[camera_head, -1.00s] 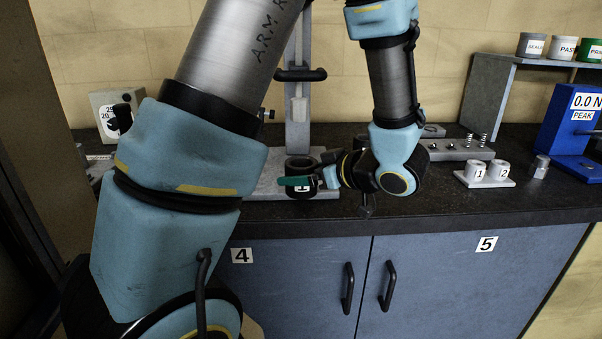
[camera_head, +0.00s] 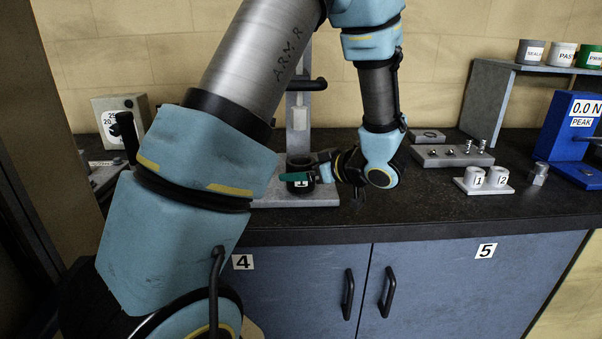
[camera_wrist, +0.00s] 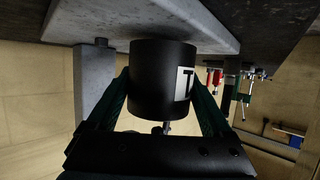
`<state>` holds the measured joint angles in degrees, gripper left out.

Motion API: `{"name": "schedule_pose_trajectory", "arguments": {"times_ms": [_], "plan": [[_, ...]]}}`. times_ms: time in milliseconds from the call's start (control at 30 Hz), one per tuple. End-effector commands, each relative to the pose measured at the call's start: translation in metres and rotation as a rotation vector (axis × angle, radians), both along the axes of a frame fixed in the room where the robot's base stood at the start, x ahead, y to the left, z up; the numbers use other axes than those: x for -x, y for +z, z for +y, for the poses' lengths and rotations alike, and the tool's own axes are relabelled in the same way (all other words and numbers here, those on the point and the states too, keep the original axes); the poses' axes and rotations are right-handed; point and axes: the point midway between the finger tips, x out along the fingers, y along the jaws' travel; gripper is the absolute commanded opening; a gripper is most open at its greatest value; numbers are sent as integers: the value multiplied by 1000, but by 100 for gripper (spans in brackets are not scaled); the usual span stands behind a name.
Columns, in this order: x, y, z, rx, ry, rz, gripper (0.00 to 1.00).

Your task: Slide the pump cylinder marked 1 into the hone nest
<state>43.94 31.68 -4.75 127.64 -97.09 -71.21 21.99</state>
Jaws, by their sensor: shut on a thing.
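My gripper (camera_head: 306,176) is shut on a black hollow pump cylinder (camera_head: 299,162), its green fingers on either side of the wall. In the wrist view, which is upside down, the cylinder (camera_wrist: 158,88) carries a white label, partly turned away, that looks like an inverted 1. The cylinder is upright over the grey base plate (camera_head: 325,197) of a stand with a tall post (camera_head: 298,130). In the wrist view its lower end overlaps the plate (camera_wrist: 150,20); whether it touches is unclear. I cannot make out the hone nest with certainty.
Behind are a grey block with small parts (camera_head: 440,157), a blue force gauge (camera_head: 568,130) and a shelf with jars (camera_head: 495,70).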

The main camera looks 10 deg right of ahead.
Motion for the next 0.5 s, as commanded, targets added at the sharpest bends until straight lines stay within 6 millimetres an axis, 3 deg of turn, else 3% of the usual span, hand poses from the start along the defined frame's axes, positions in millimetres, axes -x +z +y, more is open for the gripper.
{"name": "schedule_pose_trajectory", "arguments": {"times_ms": [500], "plan": [[-36,-3,-2,-1,0,-2,0]]}}
